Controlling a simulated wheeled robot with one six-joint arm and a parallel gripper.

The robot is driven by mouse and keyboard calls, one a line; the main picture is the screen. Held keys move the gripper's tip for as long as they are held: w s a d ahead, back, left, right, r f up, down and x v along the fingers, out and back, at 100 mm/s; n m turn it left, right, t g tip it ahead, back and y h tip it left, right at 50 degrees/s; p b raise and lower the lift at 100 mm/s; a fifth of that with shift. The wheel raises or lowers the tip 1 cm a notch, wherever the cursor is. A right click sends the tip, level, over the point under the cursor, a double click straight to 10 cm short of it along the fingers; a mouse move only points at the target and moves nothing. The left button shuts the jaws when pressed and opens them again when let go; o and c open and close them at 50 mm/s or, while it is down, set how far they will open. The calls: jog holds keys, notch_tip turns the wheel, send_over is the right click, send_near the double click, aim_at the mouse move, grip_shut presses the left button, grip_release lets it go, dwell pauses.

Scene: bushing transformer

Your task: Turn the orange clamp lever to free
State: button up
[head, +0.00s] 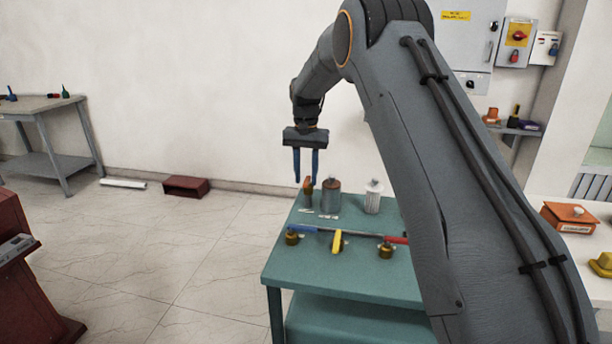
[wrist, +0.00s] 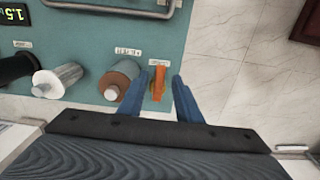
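The orange clamp lever (head: 308,186) stands at the back left of the teal bench, just left of a brown cylinder. It also shows in the wrist view (wrist: 159,80), pointing along the fingers. My gripper (head: 305,179) is open, with two blue fingers pointing down over the lever. In the wrist view the gripper (wrist: 162,88) has one finger on each side of the lever, with small gaps. Both fingers look empty. How far the tips reach down beside the lever is hard to tell. The lever's base is partly hidden.
The brown cylinder (head: 329,198) stands close beside the lever; a white ribbed cylinder (head: 373,198) is further right. A bar with a yellow handle (head: 337,241) and brass fittings lies towards the front of the bench (head: 350,272). Floor is free left of the bench.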

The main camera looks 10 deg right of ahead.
aim_at(306, 181)
notch_tip(306, 181, up, 8)
jog(key=b, duration=0.2)
dwell(0.4)
jog(key=shift+f, duration=0.15)
